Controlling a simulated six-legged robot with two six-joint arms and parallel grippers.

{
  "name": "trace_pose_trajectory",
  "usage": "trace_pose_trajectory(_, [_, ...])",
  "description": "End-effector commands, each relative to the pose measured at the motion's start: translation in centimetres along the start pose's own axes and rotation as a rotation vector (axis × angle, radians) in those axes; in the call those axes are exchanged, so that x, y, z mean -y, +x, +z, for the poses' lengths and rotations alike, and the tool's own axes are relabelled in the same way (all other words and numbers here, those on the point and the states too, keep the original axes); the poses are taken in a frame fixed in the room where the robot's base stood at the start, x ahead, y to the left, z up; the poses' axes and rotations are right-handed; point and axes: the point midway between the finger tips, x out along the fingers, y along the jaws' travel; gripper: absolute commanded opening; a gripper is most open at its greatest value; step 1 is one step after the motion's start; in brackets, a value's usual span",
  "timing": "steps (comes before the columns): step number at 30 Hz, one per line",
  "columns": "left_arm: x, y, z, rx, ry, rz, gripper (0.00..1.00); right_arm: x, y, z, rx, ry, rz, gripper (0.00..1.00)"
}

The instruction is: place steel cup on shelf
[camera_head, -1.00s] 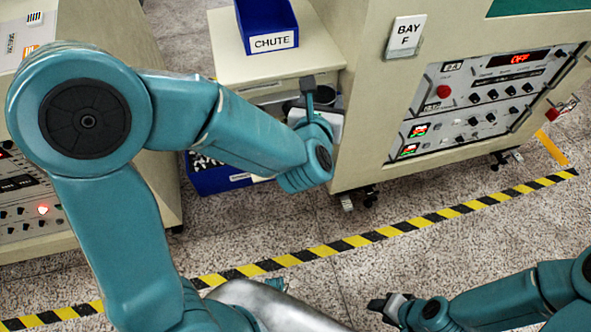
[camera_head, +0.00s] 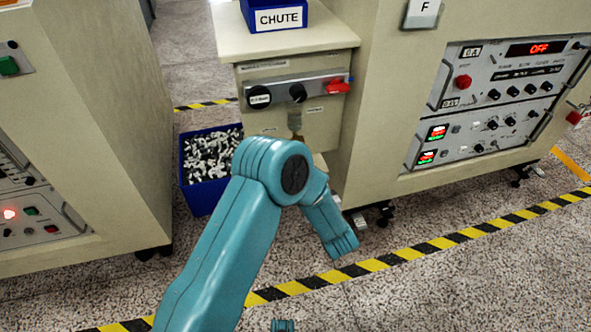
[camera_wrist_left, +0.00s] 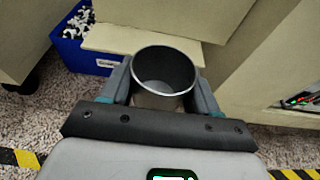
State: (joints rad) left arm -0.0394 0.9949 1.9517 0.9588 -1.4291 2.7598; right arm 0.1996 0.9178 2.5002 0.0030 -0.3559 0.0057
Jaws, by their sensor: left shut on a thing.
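The steel cup (camera_wrist_left: 160,98) is upright in the left wrist view, its dark open mouth facing the camera. My left gripper (camera_wrist_left: 163,80) is shut on it, with one finger on each side. A flat cream ledge (camera_wrist_left: 115,42), which looks like the shelf, lies just beyond the cup. I cannot tell whether the cup is over it or touches it. In the head view my left wrist hides the gripper and cup. A bit of a low cream surface (camera_head: 320,163) shows beside the wrist.
A blue bin of metal parts (camera_head: 208,205) stands on the floor left of my wrist. A cream cabinet (camera_head: 300,45) with a switch panel carries a blue CHUTE bin (camera_head: 278,18). A control cabinet (camera_head: 385,140) stands close on the right. Striped tape (camera_head: 410,253) crosses the floor.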

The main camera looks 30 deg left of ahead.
Motion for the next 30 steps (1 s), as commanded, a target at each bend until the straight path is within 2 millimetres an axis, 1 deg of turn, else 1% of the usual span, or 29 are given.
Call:
trace_pose_trajectory(1, [-0.2,1.5,0.4,0.005,-0.006,0.005,0.23,-0.2,0.4,-0.1,-0.002,0.002,0.000,0.43])
trace_pose_trajectory(5, [-0.2,5.1,1.4,0.004,-0.005,0.003,0.23,-0.5,1.1,-0.3,-0.008,0.005,0.001,0.43])
trace_pose_trajectory(9, [-0.2,9.0,2.6,0.004,-0.004,0.001,0.23,-0.8,2.0,-1.0,-0.029,0.001,0.000,0.43])
trace_pose_trajectory(12, [-0.2,11.5,3.5,0.004,-0.002,-0.001,0.23,-1.0,2.6,-1.4,-0.046,-0.003,-0.001,0.43])
trace_pose_trajectory(15, [-0.1,13.3,4.1,0.003,-0.001,-0.003,0.23,-1.1,3.0,-1.8,-0.058,-0.006,-0.001,0.43])
trace_pose_trajectory(18, [-0.1,14.4,4.5,0.002,0.001,-0.005,0.23,-1.2,3.1,-2.0,-0.065,-0.008,-0.002,0.43])
trace_pose_trajectory(20, [0.0,14.7,4.6,0.001,0.003,-0.006,0.23,-1.2,3.2,-2.1,-0.067,-0.009,-0.002,0.43])
trace_pose_trajectory(23, [0.0,15.1,3.6,0.000,0.005,-0.006,0.23,-1.4,3.8,-2.3,-0.076,-0.011,-0.002,0.43])
trace_pose_trajectory(27, [-0.1,15.7,1.4,-0.001,0.004,-0.005,0.23,-1.8,5.0,-3.2,-0.105,-0.017,-0.003,0.43])
trace_pose_trajectory(30, [0.0,15.8,1.2,0.000,0.003,-0.006,0.23,-1.8,5.0,-3.5,-0.114,-0.019,-0.003,0.43])
